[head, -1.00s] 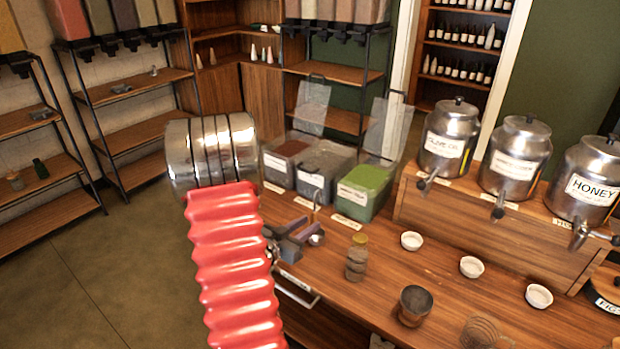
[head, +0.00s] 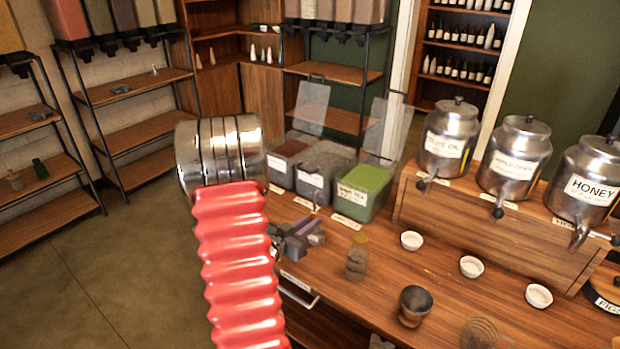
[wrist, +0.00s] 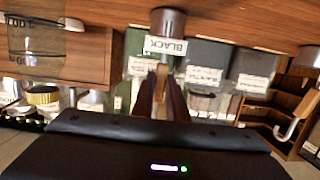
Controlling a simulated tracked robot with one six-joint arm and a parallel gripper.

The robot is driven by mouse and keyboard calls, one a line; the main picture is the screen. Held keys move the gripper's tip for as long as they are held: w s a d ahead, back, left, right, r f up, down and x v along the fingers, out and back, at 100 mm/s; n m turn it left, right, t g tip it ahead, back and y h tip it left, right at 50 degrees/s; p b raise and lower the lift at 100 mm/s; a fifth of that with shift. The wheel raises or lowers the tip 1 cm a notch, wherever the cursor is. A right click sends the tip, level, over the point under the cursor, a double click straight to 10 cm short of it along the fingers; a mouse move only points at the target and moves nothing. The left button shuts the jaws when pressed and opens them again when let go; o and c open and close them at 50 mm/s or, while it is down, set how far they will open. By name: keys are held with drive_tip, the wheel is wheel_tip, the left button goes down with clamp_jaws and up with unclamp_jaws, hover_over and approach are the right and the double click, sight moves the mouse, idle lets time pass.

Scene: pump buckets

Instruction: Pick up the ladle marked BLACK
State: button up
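My gripper (head: 297,238) is low over the near edge of the counter, in front of the bins. In the wrist view its two fingers (wrist: 163,92) point at a dark cylindrical ladle cup (wrist: 169,19). A white label reading BLACK (wrist: 165,46) shows just below that cup, beyond the fingertips. The fingers look close together; I cannot tell whether the ladle's handle is between them. In the head view my gripper largely hides this ladle. A thin curved hook (head: 316,198) rises behind my gripper.
Three lidded bins, the nearest with green contents (head: 364,190), stand behind my gripper. A small jar (head: 357,258), a dark cup (head: 415,305) and white bowls (head: 411,240) stand to the right. Metal dispensers (head: 448,140) line the back. In the wrist view another hooked handle (wrist: 296,117) is at right.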

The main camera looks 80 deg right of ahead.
clamp_jaws()
drive_tip(key=shift+r, duration=0.1)
drive_tip(key=shift+r, duration=2.45)
